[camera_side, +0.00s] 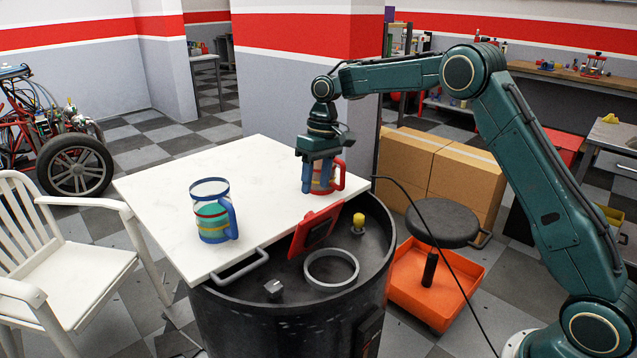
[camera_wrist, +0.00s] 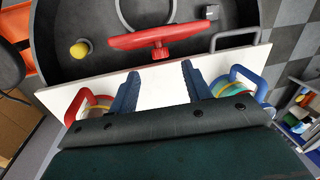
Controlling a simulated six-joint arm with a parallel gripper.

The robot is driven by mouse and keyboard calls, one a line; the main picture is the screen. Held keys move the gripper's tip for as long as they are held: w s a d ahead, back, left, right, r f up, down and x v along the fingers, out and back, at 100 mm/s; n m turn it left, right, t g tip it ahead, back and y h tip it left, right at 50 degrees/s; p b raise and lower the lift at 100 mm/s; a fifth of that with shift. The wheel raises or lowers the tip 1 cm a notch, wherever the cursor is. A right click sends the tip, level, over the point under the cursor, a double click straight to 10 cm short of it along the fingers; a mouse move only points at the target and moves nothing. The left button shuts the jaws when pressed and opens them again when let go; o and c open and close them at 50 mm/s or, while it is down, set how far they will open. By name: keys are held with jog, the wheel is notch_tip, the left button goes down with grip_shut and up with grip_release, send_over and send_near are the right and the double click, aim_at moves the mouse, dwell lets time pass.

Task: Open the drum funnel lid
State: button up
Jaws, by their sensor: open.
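The black drum (camera_side: 285,317) has a grey ring (camera_side: 331,268) in its top. The red lid (camera_side: 315,228) is tilted up between this ring and the white board. In the wrist view the red lid (camera_wrist: 157,38) shows nearly edge-on, with a red knob (camera_wrist: 160,53) facing my gripper. My gripper (camera_wrist: 160,71) is open, its blue fingers apart with nothing between them. In the side view my gripper (camera_side: 316,185) points down over the board, behind the lid and in front of a red-handled mug, which it partly hides.
The white board (camera_side: 150,190) covers part of the drum. The red-handled mug (camera_wrist: 88,103) and a blue-handled mug (camera_side: 212,212) stand on it, either side of my fingers in the wrist view. A yellow knob (camera_side: 359,221) and grey block (camera_side: 273,287) are on the drum top.

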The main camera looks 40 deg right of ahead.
jog(key=shift+d+r, duration=0.25)
jog(key=shift+r, duration=1.05)
jog(key=shift+d+r, duration=0.25)
jog(key=shift+r, duration=1.05)
jog(key=shift+s, duration=0.45)
jog(key=shift+a+r, duration=0.1)
jog(key=s+a+r+t, duration=0.2)
jog(key=s+r, duration=0.3)
jog(key=s, duration=0.3)
jog(key=s+a+r+t, duration=0.1)
jog(key=s+a+r, duration=0.2)
jog(key=s+r, duration=0.45)
jog(key=s+d+f+t+h, duration=0.1)
jog(key=s+f, duration=0.2)
jog(key=s, duration=0.7)
jog(key=s+d+f+m+t+h, duration=0.1)
jog(key=s+f, duration=0.3)
jog(key=s, duration=0.7)
jog(key=shift+s+d+f+t, duration=0.15)
jog(key=shift+d+f+t, duration=0.1)
jog(key=shift+t, duration=0.15)
